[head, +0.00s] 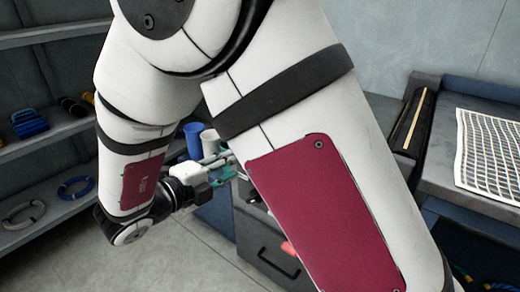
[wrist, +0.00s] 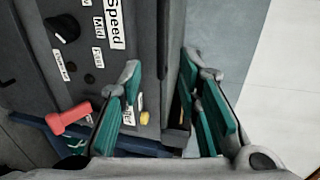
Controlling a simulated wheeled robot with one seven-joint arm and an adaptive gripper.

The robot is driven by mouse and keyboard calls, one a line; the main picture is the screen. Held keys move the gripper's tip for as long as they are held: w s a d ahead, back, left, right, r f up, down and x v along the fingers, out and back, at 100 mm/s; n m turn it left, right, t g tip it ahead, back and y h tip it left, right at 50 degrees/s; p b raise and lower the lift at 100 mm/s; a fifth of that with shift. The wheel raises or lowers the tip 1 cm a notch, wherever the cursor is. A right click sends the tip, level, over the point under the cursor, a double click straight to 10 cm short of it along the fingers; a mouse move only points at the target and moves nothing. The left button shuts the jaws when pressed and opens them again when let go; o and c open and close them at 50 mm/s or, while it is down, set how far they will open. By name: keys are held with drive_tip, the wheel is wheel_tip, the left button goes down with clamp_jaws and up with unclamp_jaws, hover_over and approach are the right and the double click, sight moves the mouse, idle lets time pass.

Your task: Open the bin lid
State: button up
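My gripper (wrist: 163,72) has teal-padded fingers spread apart, with nothing clearly held between them. In the wrist view the edge of a dark grey panel (wrist: 140,60) lies behind and between the fingers; I cannot tell whether they touch it. In the head view my gripper (head: 226,168) is partly hidden by my arm, beside a dark cabinet (head: 262,240) with a black handle (head: 279,263). I cannot clearly pick out the bin or its lid; my arm covers much of that area.
The panel carries a black knob (wrist: 64,28), a red lever (wrist: 69,119) and a yellow button (wrist: 145,118). Blue (head: 194,139) and white (head: 210,142) cups stand behind my gripper. Shelves (head: 50,135) line the left; a bench with white netting (head: 490,155) stands right. Floor is clear front left.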

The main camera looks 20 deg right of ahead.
drive_tip(key=b+x, duration=0.3)
drive_tip(key=x, duration=1)
drive_tip(key=shift+w+d, duration=0.15)
drive_tip(key=shift+d, duration=0.1)
clamp_jaws()
